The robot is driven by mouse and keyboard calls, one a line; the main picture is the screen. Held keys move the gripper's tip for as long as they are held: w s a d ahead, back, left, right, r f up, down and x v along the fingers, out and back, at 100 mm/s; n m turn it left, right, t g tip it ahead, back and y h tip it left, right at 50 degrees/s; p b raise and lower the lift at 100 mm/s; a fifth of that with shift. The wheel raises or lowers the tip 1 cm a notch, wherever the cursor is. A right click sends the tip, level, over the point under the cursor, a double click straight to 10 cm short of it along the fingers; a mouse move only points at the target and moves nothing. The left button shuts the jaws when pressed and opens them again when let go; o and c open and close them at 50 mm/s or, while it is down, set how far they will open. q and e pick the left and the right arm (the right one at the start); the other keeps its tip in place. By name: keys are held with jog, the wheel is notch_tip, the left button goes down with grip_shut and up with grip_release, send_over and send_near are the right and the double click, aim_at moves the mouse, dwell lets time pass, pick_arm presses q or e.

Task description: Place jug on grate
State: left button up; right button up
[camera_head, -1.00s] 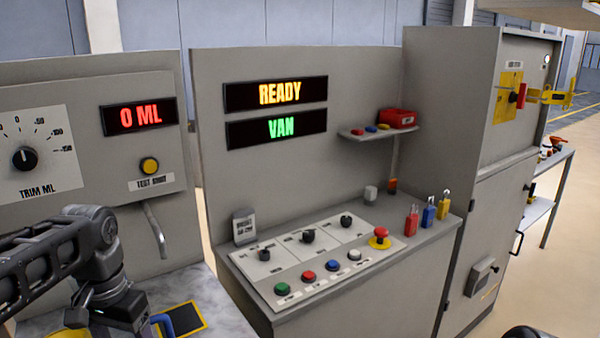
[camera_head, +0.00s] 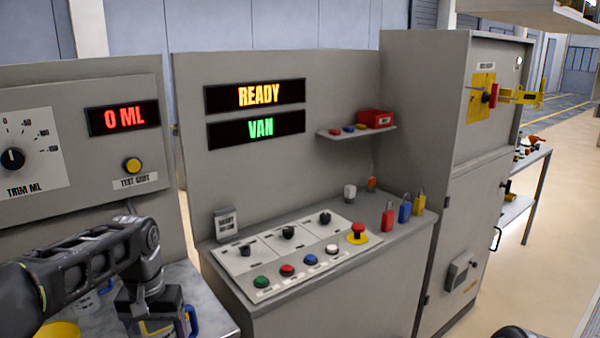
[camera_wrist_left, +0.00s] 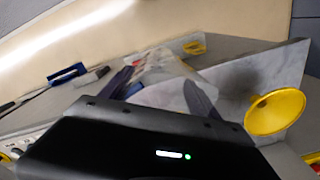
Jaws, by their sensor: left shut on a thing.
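My left gripper (camera_head: 145,302) reaches in from the left over the grey counter below the 0 ML display. In the left wrist view its dark fingers (camera_wrist_left: 160,88) are closed around a pale, see-through jug (camera_wrist_left: 165,68), which looks blurred. In the head view the arm and gripper hide most of the jug; a blue handle (camera_head: 193,321) shows just right of the gripper. A dark, yellow-edged patch (camera_head: 158,327) shows under the gripper; I cannot tell whether it is the grate. My right gripper is not in view.
A yellow round funnel-like piece (camera_wrist_left: 275,112) is right of the gripper in the wrist view. The button console (camera_head: 290,262) stands to the right, with padlocks (camera_head: 404,211) along its right edge. A grey cabinet (camera_head: 450,200) stands beyond it.

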pick_arm(q)
jog(key=w+d+f+m, duration=0.1)
jog(key=w+d+f, duration=0.1)
jog(key=d+f, duration=0.6)
jog(key=shift+f, duration=0.8)
dwell(0.7)
